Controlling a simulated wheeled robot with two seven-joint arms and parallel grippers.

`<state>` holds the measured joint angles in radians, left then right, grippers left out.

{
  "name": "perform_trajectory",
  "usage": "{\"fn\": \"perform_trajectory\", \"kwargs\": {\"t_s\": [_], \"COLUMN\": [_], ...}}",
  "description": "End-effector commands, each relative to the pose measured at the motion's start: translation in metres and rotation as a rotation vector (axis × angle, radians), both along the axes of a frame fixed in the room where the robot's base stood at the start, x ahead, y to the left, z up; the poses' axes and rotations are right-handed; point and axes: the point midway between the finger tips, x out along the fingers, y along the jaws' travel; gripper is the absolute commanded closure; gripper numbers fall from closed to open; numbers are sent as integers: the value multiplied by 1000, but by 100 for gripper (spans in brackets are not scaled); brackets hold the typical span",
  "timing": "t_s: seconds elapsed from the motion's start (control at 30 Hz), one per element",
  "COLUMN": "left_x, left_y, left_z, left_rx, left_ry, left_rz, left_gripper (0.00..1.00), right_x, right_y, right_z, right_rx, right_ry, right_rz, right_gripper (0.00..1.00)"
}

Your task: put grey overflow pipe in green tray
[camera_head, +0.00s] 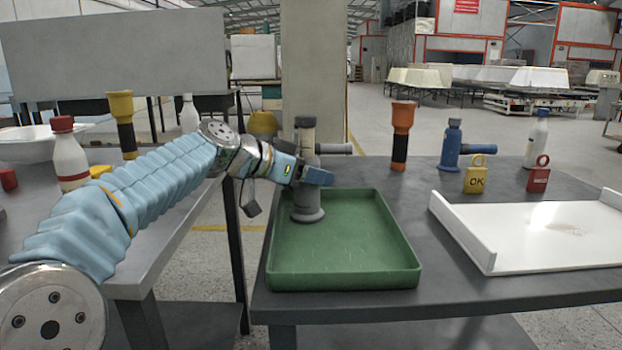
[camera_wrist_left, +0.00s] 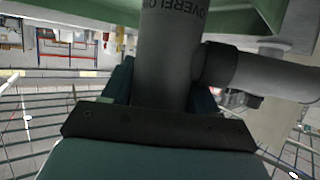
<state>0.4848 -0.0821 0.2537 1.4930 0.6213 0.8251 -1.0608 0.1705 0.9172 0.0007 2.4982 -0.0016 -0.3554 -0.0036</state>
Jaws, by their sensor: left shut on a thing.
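The grey overflow pipe (camera_head: 305,150) stands upright at the back left of the green tray (camera_head: 345,277), with its side branch pointing right and its flared base over the tray floor. I cannot tell whether the base touches the floor. My left gripper (camera_head: 313,176) is shut around the pipe's body from the left. In the left wrist view the pipe (camera_wrist_left: 166,60) fills the space between the fingers, with part of its lettering showing, and a green tray edge (camera_wrist_left: 85,12) runs along the top. My right gripper is in neither view.
The tray sits on a dark grey table (camera_head: 440,298). To its right are an orange and black tool (camera_head: 401,135), a blue fitting (camera_head: 452,145), yellow and red padlocks (camera_head: 475,178), a white bottle (camera_head: 537,140) and a white tray (camera_head: 535,262). A second table with bottles is at left.

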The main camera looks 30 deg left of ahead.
Motion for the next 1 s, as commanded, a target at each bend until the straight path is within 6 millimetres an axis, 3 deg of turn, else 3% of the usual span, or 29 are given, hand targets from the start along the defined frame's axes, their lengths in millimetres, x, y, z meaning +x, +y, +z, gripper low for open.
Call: {"fn": "perform_trajectory", "kwargs": {"t_s": [0.37, 0.4, 0.57, 0.9, 1.0], "left_x": [0, 0, 0, 0, -12], "left_y": [0, 0, 0, 0, 6], "left_z": [-5, -4, -3, 2, 4], "left_rx": [1, 0, 0, 0, 3], "left_ry": [-3, -1, -1, -1, -4], "left_rz": [-1, 0, 0, 0, 3], "left_gripper": [82, 38, 16, 16, 16], "right_x": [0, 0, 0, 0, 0], "right_y": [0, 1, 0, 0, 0], "right_z": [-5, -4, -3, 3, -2], "right_rx": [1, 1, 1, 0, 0], "right_ry": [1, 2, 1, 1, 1], "right_rz": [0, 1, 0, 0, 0], "right_gripper": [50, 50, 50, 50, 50]}}
